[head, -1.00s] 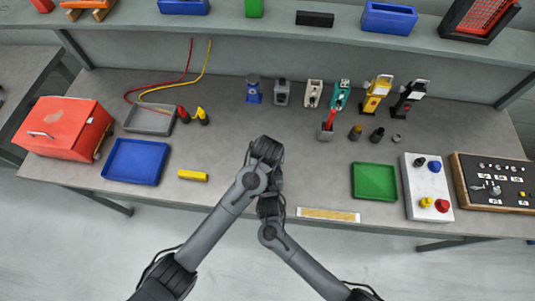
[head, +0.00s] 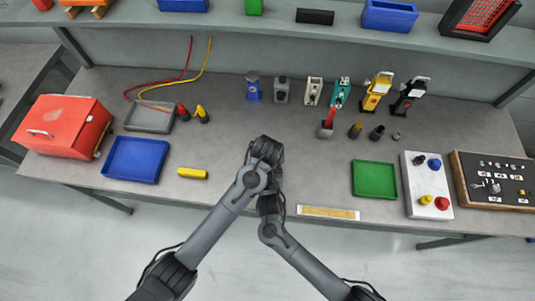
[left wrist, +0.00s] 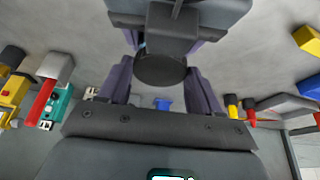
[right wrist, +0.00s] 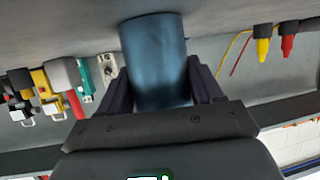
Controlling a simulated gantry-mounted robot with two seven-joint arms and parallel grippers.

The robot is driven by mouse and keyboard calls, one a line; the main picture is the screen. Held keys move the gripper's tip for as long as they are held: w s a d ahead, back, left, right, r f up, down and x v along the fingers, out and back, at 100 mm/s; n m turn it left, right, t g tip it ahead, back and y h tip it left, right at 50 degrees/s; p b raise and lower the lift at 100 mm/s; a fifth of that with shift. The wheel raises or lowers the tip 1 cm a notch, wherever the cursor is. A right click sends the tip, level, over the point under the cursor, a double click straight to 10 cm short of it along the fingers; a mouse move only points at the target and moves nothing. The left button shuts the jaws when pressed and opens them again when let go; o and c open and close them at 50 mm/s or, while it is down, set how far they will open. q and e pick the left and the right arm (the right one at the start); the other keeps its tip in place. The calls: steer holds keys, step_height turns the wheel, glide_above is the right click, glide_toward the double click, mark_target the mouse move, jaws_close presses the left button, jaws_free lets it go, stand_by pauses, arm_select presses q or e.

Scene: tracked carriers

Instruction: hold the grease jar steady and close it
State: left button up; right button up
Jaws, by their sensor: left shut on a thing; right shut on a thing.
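In the head view my left gripper (head: 266,152) and my right gripper (head: 268,200) meet close together over the front middle of the bench, and the arms hide what they hold. In the right wrist view the blue-grey cylindrical grease jar (right wrist: 155,60) stands between my right fingers, which are shut on it. In the left wrist view a dark round lid (left wrist: 160,70) is between my left fingers, which are shut on it. My right gripper shows just beyond it. Whether the lid touches the jar is hidden.
A yellow block (head: 193,174), a blue tray (head: 137,161) and a red toolbox (head: 64,128) lie left. A green tray (head: 374,181), a button panel (head: 427,187) and a parts board (head: 495,181) lie right. Several small devices stand at the back. A pale strip (head: 328,213) lies at the front edge.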

arm_select(q)
steer(key=shift+f, duration=0.3)
steer(key=m+h, duration=0.1)
steer(key=m, duration=0.2)
steer(key=shift+a, duration=0.15)
steer(key=o, duration=1)
steer(key=shift+r, duration=0.1)
steer(key=shift+r, duration=2.2)
steer(key=shift+c, duration=0.4)
